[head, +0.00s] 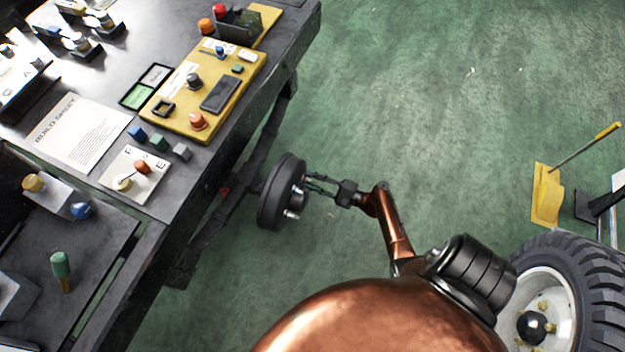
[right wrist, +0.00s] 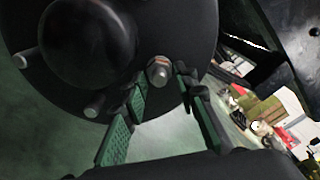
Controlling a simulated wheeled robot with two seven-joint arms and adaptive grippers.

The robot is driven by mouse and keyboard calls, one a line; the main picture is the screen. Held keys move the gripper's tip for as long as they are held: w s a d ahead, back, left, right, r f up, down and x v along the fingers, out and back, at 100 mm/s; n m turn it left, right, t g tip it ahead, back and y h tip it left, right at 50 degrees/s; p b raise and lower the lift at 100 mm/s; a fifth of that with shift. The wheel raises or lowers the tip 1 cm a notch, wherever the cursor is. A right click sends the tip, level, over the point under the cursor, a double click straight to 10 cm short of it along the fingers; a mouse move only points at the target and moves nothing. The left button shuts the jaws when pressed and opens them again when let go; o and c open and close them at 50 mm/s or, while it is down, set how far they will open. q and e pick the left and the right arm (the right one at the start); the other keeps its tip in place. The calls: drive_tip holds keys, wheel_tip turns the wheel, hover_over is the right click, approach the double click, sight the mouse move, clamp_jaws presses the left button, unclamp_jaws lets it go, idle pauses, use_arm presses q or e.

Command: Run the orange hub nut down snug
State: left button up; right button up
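The dark hub disc (head: 275,195) stands upright at the table's right edge, with metal studs on its face. In the right wrist view the disc (right wrist: 195,30) shows close up, with a round black centre (right wrist: 88,42) and bare studs. A hex nut (right wrist: 159,72) sits on one stud; it looks silver-grey with a slight warm tint, and I cannot tell whether it is the orange one. My right gripper (head: 312,185) faces the disc. In its wrist view its green-padded fingers (right wrist: 162,88) are apart, either side of the nut and seemingly not touching it. My left gripper is out of view.
A yellow board (head: 240,62) with knobs and a build sheet (head: 80,132) lie on the dark table. An orange knob (head: 198,121) is on the board. A big tyre (head: 590,285) and a yellow stand (head: 546,195) are at right. The green floor between is clear.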

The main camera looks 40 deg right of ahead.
drive_tip(key=v, duration=1.2)
drive_tip(key=shift+a, duration=0.1)
